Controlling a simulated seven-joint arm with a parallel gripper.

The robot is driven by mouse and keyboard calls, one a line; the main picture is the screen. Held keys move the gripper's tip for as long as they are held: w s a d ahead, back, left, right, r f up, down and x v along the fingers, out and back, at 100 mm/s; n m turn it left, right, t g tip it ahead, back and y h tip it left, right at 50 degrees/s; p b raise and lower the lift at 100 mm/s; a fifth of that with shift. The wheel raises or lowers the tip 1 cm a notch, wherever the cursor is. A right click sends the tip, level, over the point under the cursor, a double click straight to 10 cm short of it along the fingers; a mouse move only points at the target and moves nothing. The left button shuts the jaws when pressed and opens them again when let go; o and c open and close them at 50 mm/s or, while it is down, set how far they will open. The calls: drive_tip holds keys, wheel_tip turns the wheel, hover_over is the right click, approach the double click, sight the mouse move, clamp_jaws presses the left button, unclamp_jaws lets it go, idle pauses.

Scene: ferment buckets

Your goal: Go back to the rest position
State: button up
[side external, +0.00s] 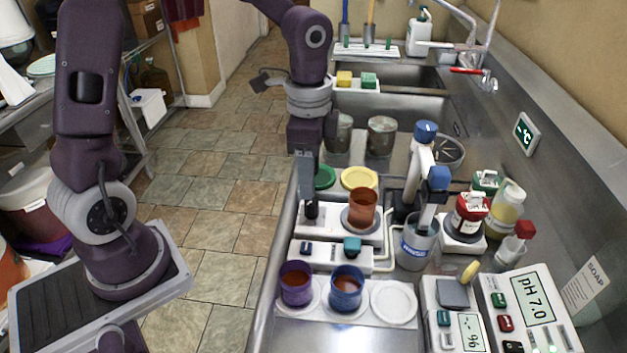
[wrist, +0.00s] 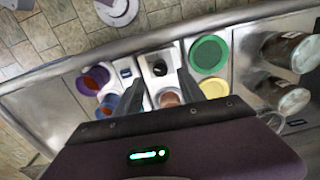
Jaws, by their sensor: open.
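My gripper (side external: 309,190) points down over the left end of a white device on the steel counter. In the wrist view my gripper (wrist: 161,82) has its two fingers apart with nothing held between them. A small dark cylinder (wrist: 160,68) stands on the white device just beyond the fingers; whether they touch it I cannot tell. A brown-orange cup (side external: 362,209) stands on the device to the right. A purple bucket (side external: 296,285) and a blue bucket (side external: 346,287) stand uncovered nearer the camera, both with reddish-brown contents.
A green lid (side external: 324,178) and yellow lid (side external: 359,178) lie behind. A probe stand (side external: 425,165) rises over a beaker (side external: 415,248). A pH meter (side external: 530,305) and red-capped jar (side external: 468,214) are at right. Glass jars (side external: 381,137) stand behind.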

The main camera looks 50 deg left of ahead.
drive_tip(key=s+r+n+t, duration=0.5)
drive_tip(key=s+r+n, duration=0.4)
drive_tip(key=s, duration=0.8)
wheel_tip(320, 180, up, 2)
drive_tip(key=shift+a+r, duration=0.25)
drive_tip(key=shift+w, duration=0.1)
